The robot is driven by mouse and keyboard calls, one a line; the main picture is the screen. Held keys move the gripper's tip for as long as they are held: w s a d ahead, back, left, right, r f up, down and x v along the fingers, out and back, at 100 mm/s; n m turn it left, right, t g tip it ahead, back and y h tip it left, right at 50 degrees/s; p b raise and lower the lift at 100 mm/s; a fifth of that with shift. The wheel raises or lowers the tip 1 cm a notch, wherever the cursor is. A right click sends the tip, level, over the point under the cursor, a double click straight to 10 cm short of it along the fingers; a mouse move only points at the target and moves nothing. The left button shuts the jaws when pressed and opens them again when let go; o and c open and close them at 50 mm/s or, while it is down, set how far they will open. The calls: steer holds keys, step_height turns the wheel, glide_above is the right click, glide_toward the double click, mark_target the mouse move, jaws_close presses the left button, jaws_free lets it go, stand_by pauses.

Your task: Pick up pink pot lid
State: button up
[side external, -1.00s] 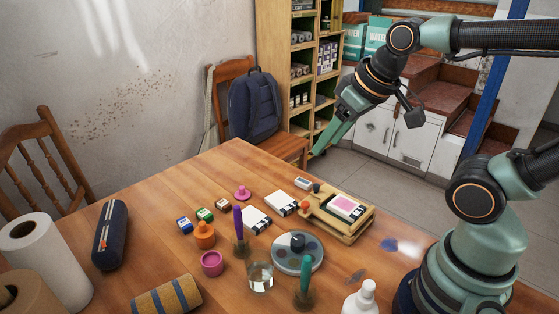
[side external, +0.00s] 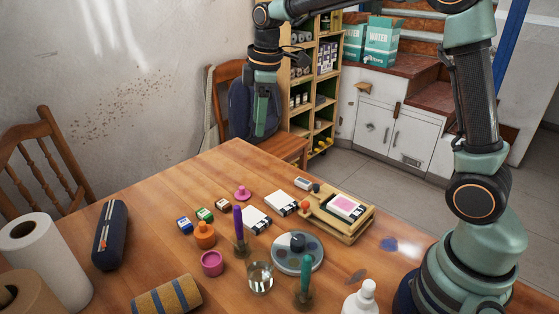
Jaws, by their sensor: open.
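The pink pot lid (side external: 243,193) lies on the wooden table (side external: 160,200) toward its far side, a small round disc with a knob on top. An open pink pot (side external: 212,263) stands nearer the front, apart from the lid. My gripper (side external: 262,132) hangs pointing down beyond the table's far edge, in front of the backpack in the picture, well above the lid and a little to its right. It is open and holds nothing that I can see.
A wooden tray (side external: 361,228) stands right, a grey palette (side external: 285,262) in front.

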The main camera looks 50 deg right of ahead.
steer(key=w+f+n+g, duration=0.2)
steer(key=w+f+n, duration=0.4)
steer(key=f, duration=0.4)
glide_above(242, 187)
steer(key=shift+m, duration=0.3)
steer(key=f, duration=0.6)
steer(key=shift+s+f, duration=0.1)
steer(key=shift+s, duration=0.2)
steer(key=shift+w+a+f, duration=0.1)
steer(key=shift+w+f, duration=0.05)
steer(key=shift+f, duration=1.3)
steer(key=shift+w+f, duration=0.15)
steer(key=shift+f, duration=1.3)
jaws_close()
